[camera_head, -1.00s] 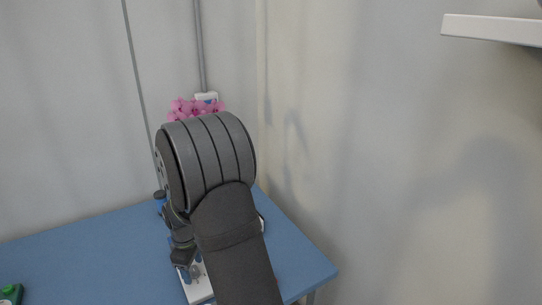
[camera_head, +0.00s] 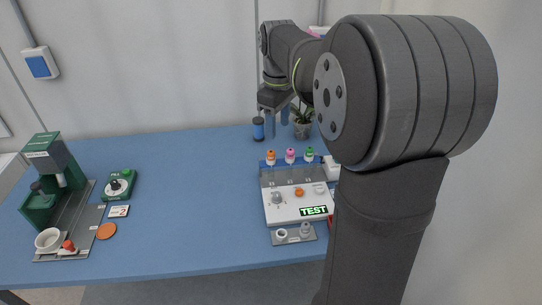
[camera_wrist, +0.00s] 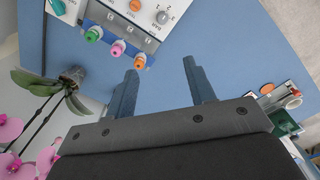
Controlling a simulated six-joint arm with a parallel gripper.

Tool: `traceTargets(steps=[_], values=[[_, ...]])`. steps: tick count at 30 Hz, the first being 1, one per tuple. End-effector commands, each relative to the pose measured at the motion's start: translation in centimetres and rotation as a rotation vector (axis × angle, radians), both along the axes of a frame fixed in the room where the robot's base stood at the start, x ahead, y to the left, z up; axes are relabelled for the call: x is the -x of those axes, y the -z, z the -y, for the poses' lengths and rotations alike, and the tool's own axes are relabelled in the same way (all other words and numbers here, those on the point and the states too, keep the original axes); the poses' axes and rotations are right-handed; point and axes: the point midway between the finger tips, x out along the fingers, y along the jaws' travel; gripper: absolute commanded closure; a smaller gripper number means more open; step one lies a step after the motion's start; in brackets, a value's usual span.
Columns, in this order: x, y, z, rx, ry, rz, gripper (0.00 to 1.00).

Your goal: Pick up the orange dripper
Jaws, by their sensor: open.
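The orange dripper (camera_head: 271,157) stands at the left end of a row of three on the back edge of a white device. In the wrist view the orange dripper (camera_wrist: 138,62) is just beyond the left fingertip, apart from it. The pink dripper (camera_head: 290,155) and green dripper (camera_head: 309,154) stand beside it, also in the wrist view. My gripper (camera_head: 277,122) is open and empty, pointing down above the table behind the row. In the wrist view my gripper (camera_wrist: 161,72) has only blue table between its fingers.
The white device (camera_head: 285,211) has knobs and a TEST label; my arm hides its right side. A green machine (camera_head: 51,160) and green timer (camera_head: 120,186) are at left. The middle table is clear.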

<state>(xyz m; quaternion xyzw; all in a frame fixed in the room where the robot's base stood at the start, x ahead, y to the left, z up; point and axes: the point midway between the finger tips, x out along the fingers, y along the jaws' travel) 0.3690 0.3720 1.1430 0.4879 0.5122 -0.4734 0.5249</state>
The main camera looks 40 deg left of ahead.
Motion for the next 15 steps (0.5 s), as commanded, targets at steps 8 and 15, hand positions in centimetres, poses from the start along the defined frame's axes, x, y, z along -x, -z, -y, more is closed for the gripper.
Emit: traceTargets(steps=[8, 15], values=[[-1.8, -4.5, -2.1, 0.001, 0.093, -0.007, 0.50], [-4.4, -4.5, -5.1, -0.001, 0.245, -0.014, 0.50]])
